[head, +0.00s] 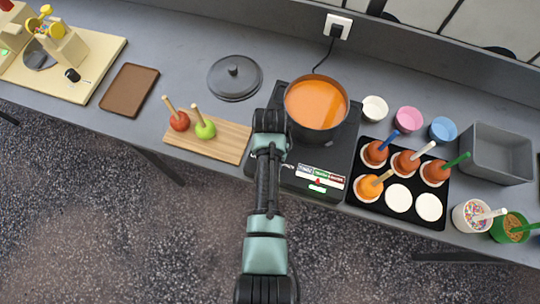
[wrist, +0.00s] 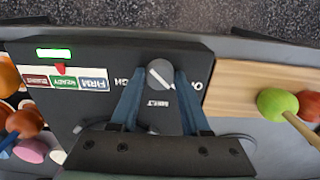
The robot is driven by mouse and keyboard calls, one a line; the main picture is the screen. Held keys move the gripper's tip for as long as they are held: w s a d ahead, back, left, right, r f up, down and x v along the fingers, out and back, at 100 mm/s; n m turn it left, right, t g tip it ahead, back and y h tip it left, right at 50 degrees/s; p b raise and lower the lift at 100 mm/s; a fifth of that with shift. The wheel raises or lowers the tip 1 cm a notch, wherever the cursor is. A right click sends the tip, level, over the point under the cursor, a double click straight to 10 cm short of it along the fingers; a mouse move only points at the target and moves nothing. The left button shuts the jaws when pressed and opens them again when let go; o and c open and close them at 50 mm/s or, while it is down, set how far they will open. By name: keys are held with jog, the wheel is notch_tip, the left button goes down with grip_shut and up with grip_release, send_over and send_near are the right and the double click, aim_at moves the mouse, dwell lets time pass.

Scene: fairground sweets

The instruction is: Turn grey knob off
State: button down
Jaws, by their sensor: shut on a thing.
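The grey knob (wrist: 160,73) sits on the front of the black cooker (wrist: 110,60) in the wrist view, with a pale line slanting across its face. My gripper (wrist: 161,78) has one blue finger on each side of the knob and is shut on it. Printed words around the knob are partly covered by the fingers. In the head view my arm hides the knob, and the cooker (head: 342,150) carries a dark pot (head: 290,116) of orange liquid. A display (head: 320,176) on the cooker has coloured zones and a red pointer near the green one.
A wooden board (head: 228,146) with two apples on sticks lies just left of the cooker. A black tray (head: 440,213) with several coated apples is on the right. A dark lid (head: 235,78) and brown tray (head: 129,88) lie further left.

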jog(key=n, duration=0.4)
jog(key=shift+n+p, duration=0.3)
jog(key=shift+p, duration=0.1)
dwell(0.4)
jog(key=shift+c, duration=1.9)
grip_release()
jog(key=shift+r, duration=0.1)
notch_tip(320, 180, up, 13)
jog(key=b, duration=0.1)
jog(key=shift+b, duration=0.35)
